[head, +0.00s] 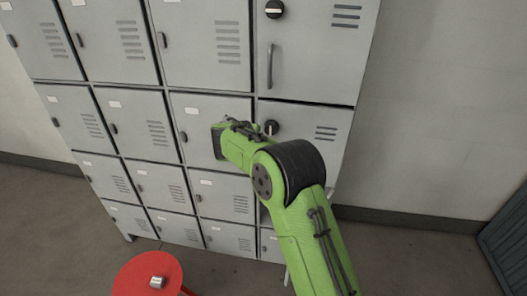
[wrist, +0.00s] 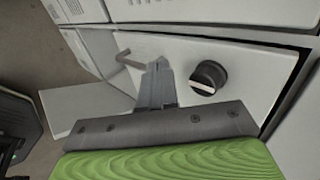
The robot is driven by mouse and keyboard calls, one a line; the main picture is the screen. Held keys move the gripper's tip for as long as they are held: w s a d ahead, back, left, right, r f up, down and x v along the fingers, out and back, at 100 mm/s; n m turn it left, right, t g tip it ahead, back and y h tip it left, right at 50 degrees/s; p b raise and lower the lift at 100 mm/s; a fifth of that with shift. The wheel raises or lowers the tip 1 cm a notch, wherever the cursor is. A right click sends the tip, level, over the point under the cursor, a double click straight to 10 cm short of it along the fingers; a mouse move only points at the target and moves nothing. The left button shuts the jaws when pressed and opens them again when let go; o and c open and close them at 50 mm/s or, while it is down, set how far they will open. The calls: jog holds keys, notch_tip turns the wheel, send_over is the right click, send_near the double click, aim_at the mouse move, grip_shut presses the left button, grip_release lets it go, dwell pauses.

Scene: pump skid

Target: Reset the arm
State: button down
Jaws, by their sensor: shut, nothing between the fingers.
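My green arm reaches up to the grey lockers (head: 208,45). My gripper (head: 222,141) is in front of the locker doors, left of a door with a dark round knob (head: 271,128). In the wrist view my gripper (wrist: 158,66) has its fingers together with nothing between them. It points at a pale door between a bar handle (wrist: 130,60) and a black knob (wrist: 208,77) with a white mark. I cannot tell whether the fingers touch the door. My arm hides part of the lower right lockers.
A red round stool (head: 135,270) stands at the lower left with a small silver cylinder (head: 157,282) on it. A dark grey ribbed object (head: 508,240) is at the right edge. Floor is clear right of my arm, before the pale wall (head: 430,100).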

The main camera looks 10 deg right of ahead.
jog(key=s+d+r+n+g+y, duration=0.1)
jog(key=s+r+n, duration=0.4)
jog(key=s, duration=0.4)
jog(key=s+d+r+n, duration=0.2)
jog(key=s+r+n, duration=0.1)
jog(key=s+r, duration=0.5)
jog(key=s+f+n+g+y, duration=0.1)
jog(key=s+f+n, duration=0.1)
jog(key=s+n, duration=0.5)
jog(key=s+d+f+n+g+y, duration=0.1)
jog(key=s+n, duration=0.6)
jog(key=s, duration=1.2)
notch_tip(320, 180, down, 3)
jog(key=shift+s+r+n+y+b, duration=0.2)
jog(key=shift+s+n+y+b, duration=0.1)
jog(key=shift+n+y, duration=0.15)
jog(key=shift+d, duration=0.1)
